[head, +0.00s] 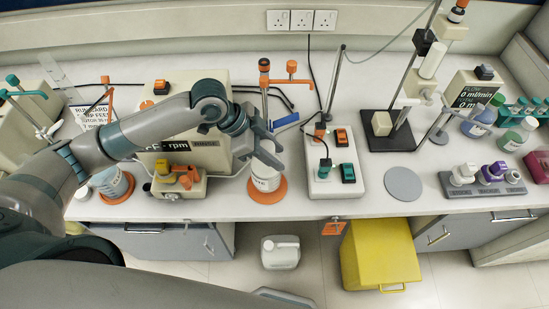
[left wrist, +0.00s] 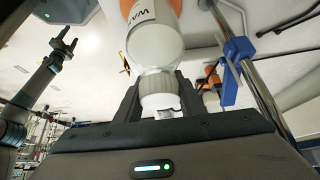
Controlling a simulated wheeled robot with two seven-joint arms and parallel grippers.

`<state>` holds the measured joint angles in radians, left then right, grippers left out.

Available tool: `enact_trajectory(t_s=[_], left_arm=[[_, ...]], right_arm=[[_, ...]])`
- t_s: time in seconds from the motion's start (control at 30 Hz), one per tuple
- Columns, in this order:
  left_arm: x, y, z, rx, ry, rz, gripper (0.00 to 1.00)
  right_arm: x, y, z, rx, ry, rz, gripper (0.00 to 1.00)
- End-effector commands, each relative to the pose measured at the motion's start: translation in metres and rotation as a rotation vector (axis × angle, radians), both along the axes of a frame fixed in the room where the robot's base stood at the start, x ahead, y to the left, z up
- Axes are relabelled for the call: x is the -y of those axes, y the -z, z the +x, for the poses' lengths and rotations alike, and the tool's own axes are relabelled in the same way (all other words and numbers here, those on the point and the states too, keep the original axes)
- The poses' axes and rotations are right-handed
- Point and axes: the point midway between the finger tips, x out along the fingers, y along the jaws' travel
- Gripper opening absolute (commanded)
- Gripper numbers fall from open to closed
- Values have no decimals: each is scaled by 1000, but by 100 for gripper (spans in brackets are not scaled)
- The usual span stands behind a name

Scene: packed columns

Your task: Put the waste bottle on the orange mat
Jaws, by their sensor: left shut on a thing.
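The waste bottle (head: 265,179) is white with a dark-lettered label. My left gripper (head: 267,152) is shut on its cap from above. The left wrist view shows the cap between the fingers (left wrist: 158,100) and the bottle body (left wrist: 152,42) with part of the label, "WA". The orange mat (head: 281,195) is a round disc directly under the bottle in the head view. The bottle looks upright and over the mat; I cannot tell whether its base touches it. My right gripper (left wrist: 66,42) shows small in the left wrist view, empty with its fingers apart.
A white switch box (head: 348,182) and a grey disc (head: 403,184) stand to the right. A pump unit (head: 205,155) is close on the left, with another bottle (head: 111,182) beyond. A metal stand rod (head: 334,84) rises behind. The bench's front edge is near; a yellow bin (head: 380,250) stands below.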

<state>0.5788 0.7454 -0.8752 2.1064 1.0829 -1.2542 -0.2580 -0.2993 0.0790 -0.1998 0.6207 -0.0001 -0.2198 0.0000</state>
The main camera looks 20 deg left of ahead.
Motion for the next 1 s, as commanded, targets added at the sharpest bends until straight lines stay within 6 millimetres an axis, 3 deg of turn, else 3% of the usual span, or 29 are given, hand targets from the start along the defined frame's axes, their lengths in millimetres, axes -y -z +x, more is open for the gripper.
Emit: enact_trajectory(t_s=[0.27,0.67,0.7,0.73,0.77,1.0], left_arm=[[0,27,0,-1,-2,-1,0],[0,30,0,1,-1,-2,0],[0,31,0,0,0,0,42],[0,31,0,0,0,0,50],[0,31,0,0,0,0,54],[0,31,0,0,0,0,54]], right_arm=[[3,-10,-1,-1,-1,-3,57],[3,-8,-2,-2,-1,-4,57],[3,-8,-2,-2,-1,-4,57],[3,-8,-2,-2,-1,-4,57],[3,-8,-2,-2,-1,-4,57],[1,-8,-2,-3,0,-1,57]])
